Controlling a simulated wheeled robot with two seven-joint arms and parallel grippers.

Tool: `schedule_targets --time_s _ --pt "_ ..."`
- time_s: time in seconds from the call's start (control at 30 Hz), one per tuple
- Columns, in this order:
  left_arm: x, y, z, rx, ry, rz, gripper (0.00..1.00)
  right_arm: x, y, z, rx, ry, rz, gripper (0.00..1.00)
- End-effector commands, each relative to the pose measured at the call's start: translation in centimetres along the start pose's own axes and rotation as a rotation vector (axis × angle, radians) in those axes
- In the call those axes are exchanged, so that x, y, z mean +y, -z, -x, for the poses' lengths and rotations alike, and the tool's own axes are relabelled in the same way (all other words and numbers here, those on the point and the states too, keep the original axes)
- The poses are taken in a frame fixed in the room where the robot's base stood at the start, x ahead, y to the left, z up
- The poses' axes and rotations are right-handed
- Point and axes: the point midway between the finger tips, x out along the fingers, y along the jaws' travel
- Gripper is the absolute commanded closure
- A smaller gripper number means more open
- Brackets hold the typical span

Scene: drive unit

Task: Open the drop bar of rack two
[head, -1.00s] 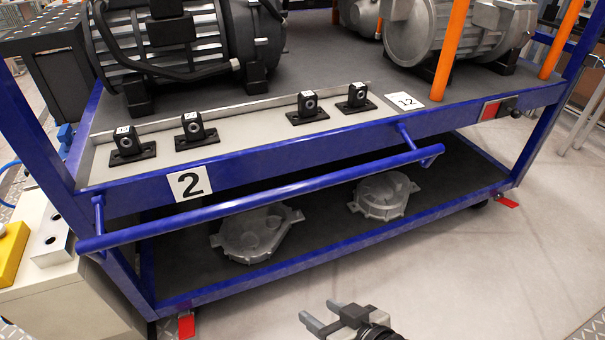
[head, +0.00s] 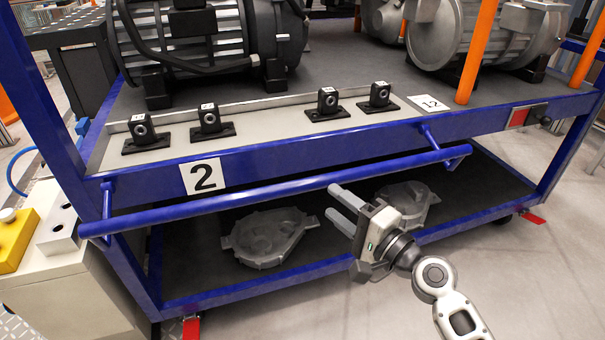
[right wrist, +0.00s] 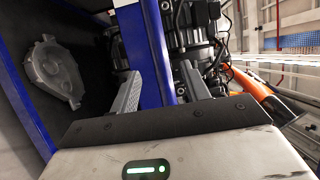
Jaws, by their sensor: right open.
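The drop bar (head: 250,194) of rack two is a long blue tube across the rack's front, below the number 2 plate (head: 202,176). Short blue arms join it to the shelf edge near both ends. My right gripper (head: 333,202) is open and empty, with its two grey fingers pointing at the bar from the front, right of the bar's middle. The fingertips appear just below the bar; contact cannot be told. In the right wrist view, blue rails pass between the open fingers (right wrist: 160,72). My left gripper is not in view.
The upper shelf carries motors (head: 210,45) and several black bearing blocks (head: 328,106). Grey castings (head: 268,236) lie on the lower shelf. A bench with a yellow block (head: 14,240) stands left. Floor at right is clear.

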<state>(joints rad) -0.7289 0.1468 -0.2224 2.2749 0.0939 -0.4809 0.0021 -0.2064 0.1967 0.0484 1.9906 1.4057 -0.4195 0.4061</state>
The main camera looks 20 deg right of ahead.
Motion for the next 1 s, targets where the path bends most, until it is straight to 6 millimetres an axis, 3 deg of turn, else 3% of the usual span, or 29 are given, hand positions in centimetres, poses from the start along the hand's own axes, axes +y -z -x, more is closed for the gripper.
schedule_targets --time_s 0.2,0.5,0.9,0.93,1.0 --pt "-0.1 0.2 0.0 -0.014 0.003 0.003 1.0 -0.2 0.0 -5.0 -0.001 0.002 -0.001 0.54" --pt "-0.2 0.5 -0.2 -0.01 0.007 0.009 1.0 0.1 -0.1 -9.4 -0.001 0.0 0.0 0.54" --pt "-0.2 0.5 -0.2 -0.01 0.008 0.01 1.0 0.1 -0.1 -10.2 -0.001 -0.001 0.002 0.54" --pt "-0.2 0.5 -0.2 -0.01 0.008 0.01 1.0 0.1 -0.1 -10.2 -0.001 -0.001 0.002 0.56" --pt "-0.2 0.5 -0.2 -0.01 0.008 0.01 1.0 0.1 -0.1 -10.2 -0.001 -0.001 0.002 0.76"
